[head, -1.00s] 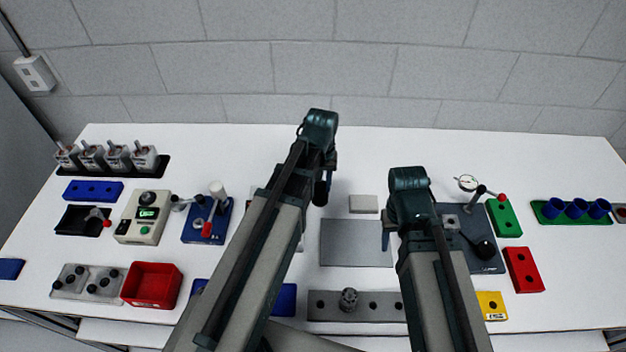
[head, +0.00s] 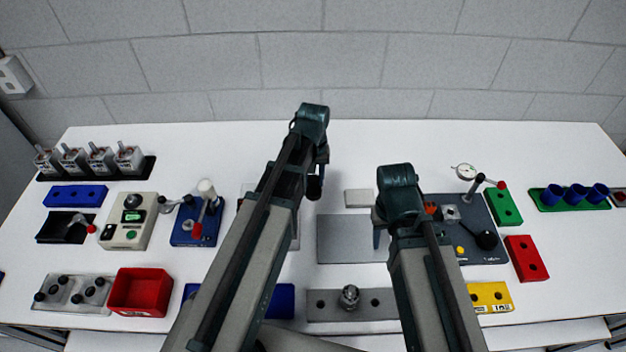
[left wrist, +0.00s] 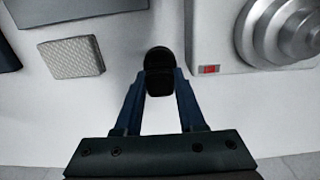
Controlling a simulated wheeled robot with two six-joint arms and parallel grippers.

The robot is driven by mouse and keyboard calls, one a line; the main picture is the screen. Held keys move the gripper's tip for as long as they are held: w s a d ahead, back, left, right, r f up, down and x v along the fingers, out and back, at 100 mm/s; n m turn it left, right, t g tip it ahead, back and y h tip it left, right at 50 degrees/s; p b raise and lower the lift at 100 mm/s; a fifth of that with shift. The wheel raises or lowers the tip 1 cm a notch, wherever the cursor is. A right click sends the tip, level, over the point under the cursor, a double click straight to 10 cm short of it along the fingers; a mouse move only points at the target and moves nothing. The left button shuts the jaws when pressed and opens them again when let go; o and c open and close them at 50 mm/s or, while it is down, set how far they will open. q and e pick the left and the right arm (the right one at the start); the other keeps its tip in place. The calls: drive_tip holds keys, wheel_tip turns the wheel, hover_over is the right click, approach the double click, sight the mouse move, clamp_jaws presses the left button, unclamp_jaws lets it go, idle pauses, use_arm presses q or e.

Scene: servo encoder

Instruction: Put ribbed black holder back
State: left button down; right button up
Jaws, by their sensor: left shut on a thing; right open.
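My left gripper (left wrist: 160,82) is shut on the black holder (left wrist: 158,62), which sits between its two blue fingertips in the left wrist view. The holder's ribs are hard to make out. In the head view the holder (head: 314,188) shows as a small dark shape under the left gripper (head: 318,172), over the middle of the white table. Whether it touches the table I cannot tell. My right gripper (head: 378,236) is open and empty beside the right edge of the grey plate (head: 345,240).
A light textured block (left wrist: 72,58) lies left of the holder; a white device with a stepped metal disc (left wrist: 275,32) stands close on its right. A grey bar with holes (head: 380,304) lies in front. A dark gauge stand (head: 484,218) is right. The table's back middle is clear.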

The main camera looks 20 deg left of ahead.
sight(313, 178)
use_arm(q)
drive_tip(key=shift+f, duration=0.2)
use_arm(e)
drive_tip(key=shift+f, duration=0.15)
use_arm(q)
drive_tip(key=c, duration=0.8)
unclamp_jaws()
drive_tip(key=shift+r, duration=0.1)
wheel_tip(313, 178, up, 12)
drive_tip(key=p, duration=1.2)
drive_tip(key=s+d+m, duration=0.2)
drive_tip(key=s+d, duration=0.1)
drive_tip(key=s, duration=0.1)
drive_tip(key=s+d+m, duration=0.2)
drive_tip(key=s+d, duration=0.2)
drive_tip(key=s, duration=0.1)
drive_tip(key=s+d+m+y, duration=0.1)
drive_tip(key=s+d+m, duration=0.2)
drive_tip(key=s, duration=0.2)
drive_tip(key=shift+s+d+r, duration=0.15)
drive_tip(key=shift+s+d, duration=0.05)
drive_tip(key=shift+d, duration=0.05)
use_arm(e)
wheel_tip(313, 178, up, 12)
